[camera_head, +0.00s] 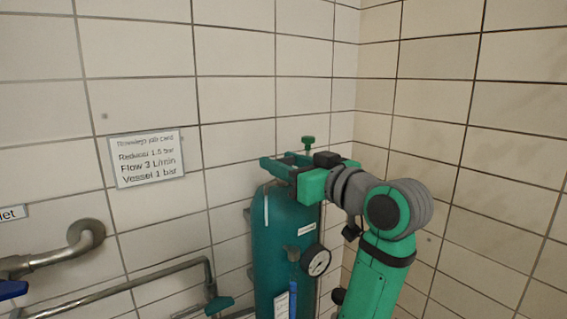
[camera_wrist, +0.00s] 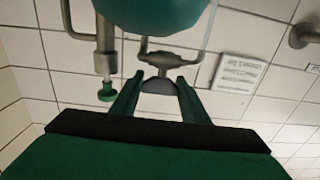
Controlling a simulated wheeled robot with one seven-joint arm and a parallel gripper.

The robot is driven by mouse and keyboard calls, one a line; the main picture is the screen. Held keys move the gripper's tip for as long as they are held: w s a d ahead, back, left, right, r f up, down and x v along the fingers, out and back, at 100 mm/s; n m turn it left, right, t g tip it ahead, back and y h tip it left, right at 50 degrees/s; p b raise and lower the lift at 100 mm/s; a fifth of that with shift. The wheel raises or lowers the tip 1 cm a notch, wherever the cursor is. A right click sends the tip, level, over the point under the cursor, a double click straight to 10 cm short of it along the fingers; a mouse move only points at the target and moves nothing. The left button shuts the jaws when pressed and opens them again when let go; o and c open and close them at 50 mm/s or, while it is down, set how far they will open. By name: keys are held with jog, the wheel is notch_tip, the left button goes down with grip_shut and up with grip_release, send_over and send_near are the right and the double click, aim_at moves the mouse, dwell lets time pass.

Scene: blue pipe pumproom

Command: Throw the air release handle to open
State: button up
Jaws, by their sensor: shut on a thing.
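My gripper (camera_head: 276,164) is above the top of the teal vessel (camera_head: 282,230) in the head view, reaching in from the right. In the wrist view my gripper (camera_wrist: 160,80) has its two green fingers on either side of a grey handle (camera_wrist: 160,86), and it is shut on this handle. The handle joins a thin bent metal fitting beside the teal vessel (camera_wrist: 150,14). I take it as the air release handle. It is hidden behind my gripper in the head view.
A green knob (camera_head: 308,140) on a pipe stands just behind my gripper; it also shows in the wrist view (camera_wrist: 106,92). A round gauge (camera_head: 317,261) is on the vessel's front. A notice (camera_head: 147,158) hangs on the tiled wall. Pipes run at lower left.

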jog(key=shift+d, duration=0.1)
jog(key=o, duration=1.1)
jog(key=shift+c, duration=0.2)
jog(key=v, duration=1.1)
jog(key=shift+w, duration=0.1)
